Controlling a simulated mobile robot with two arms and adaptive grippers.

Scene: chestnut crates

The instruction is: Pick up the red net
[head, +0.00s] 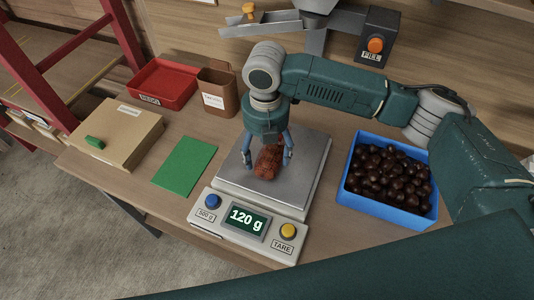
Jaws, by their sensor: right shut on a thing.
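The red net (267,161) is a small reddish-brown bundle at the scale's steel plate (305,165). My right gripper (268,157) points down over the plate, its blue fingers on either side of the net and shut on it. I cannot tell whether the net rests on the plate or hangs just above it. The scale's display (248,220) reads 120 g. My left gripper is not in view.
A blue crate (384,205) of chestnuts stands right of the scale. Left are a green card (185,165), a cardboard box (112,135), a red tray (163,84) and a brown container (217,89). A metal chute with a FILL button (375,45) is behind.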

